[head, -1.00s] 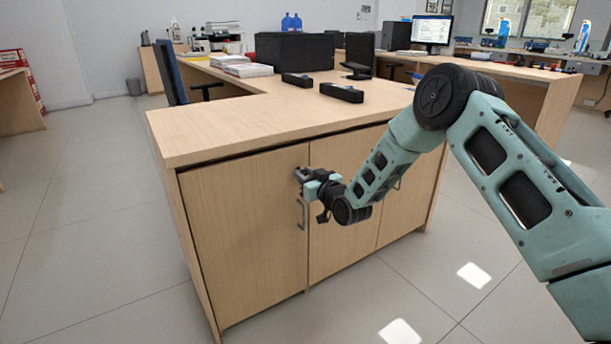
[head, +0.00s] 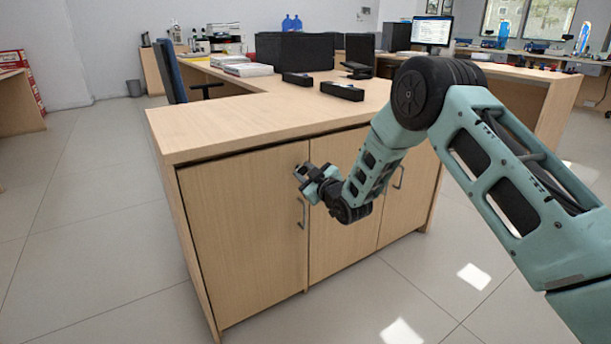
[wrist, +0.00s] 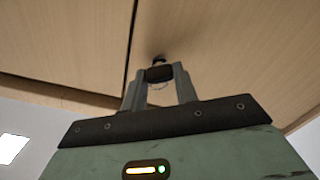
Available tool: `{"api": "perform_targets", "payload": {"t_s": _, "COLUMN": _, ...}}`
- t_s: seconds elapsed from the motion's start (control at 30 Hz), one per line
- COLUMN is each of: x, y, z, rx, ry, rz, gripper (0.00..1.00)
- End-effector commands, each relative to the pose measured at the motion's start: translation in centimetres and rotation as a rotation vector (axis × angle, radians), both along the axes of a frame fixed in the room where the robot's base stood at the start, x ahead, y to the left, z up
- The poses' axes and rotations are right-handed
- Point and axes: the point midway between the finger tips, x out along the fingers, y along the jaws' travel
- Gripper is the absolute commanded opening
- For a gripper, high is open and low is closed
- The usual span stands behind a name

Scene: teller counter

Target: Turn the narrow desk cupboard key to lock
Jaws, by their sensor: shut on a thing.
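The desk cupboard (head: 245,235) has pale wood doors below its counter top. My gripper (head: 299,171) is at the upper right corner of its left door, near the seam with the middle door. In the wrist view my gripper (wrist: 160,74) is shut on the dark head of a key (wrist: 159,74). The key's front end meets a small dark lock (wrist: 159,58) on the wood face. The fingers hide part of the key, so its exact angle is hard to tell. In the head view the key is too small to make out.
A metal bar handle (head: 302,213) stands out from the left door just below my gripper. Another handle (head: 400,176) is on the right door. The counter top (head: 230,125) overhangs above. The floor (head: 90,230) in front and left is clear.

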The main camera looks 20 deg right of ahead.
Motion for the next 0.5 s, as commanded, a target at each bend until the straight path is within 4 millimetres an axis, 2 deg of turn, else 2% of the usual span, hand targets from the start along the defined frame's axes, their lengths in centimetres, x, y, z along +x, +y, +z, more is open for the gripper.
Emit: {"api": "perform_targets", "payload": {"t_s": 0.5, "x": -0.07, "y": 0.28, "z": -0.28, "rx": -0.469, "ry": -0.155, "rz": 0.002, "gripper": 0.06}}
